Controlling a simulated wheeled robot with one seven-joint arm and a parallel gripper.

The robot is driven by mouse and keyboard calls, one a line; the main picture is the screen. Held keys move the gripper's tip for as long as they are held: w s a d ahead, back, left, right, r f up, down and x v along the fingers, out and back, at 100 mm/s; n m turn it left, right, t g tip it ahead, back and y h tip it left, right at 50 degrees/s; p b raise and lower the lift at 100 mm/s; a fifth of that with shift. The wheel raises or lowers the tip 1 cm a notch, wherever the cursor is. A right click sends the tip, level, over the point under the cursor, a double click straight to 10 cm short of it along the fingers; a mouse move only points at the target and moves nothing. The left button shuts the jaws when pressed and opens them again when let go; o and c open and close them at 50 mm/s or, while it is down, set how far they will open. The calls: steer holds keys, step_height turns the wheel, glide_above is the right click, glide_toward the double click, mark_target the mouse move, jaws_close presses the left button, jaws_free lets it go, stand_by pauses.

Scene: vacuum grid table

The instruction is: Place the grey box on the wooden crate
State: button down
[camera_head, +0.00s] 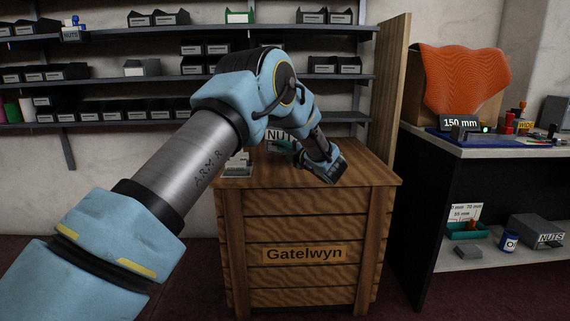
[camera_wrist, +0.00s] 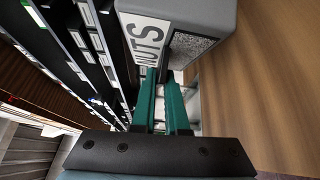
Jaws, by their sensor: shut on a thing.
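The grey box with a white NUTS label (camera_head: 279,134) is at the back of the wooden crate's top, partly hidden behind my arm. In the wrist view the box (camera_wrist: 208,28) fills the top middle, close beside a wood surface. My gripper (camera_head: 289,146) has teal fingers shut on the box's wall at its label side; the fingers (camera_wrist: 163,82) also show in the wrist view. The wooden crate (camera_head: 305,228) is slatted, with a Gatelwyn label on its front. I cannot tell whether the box touches the crate top.
A small pale-labelled item (camera_head: 238,164) stands at the crate top's left edge. A wooden panel (camera_head: 389,85) rises behind the crate's right side. A dark-sided workbench (camera_head: 480,150) stands at right, with another NUTS box (camera_head: 545,230) on its lower shelf. Wall shelves (camera_head: 130,86) hold several bins.

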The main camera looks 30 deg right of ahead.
steer(key=shift+f+b, duration=0.3)
steer(key=shift+f, duration=1.9)
steer(key=shift+f, duration=0.15)
steer(key=c, duration=1)
jaws_free()
steer(key=shift+o, duration=0.2)
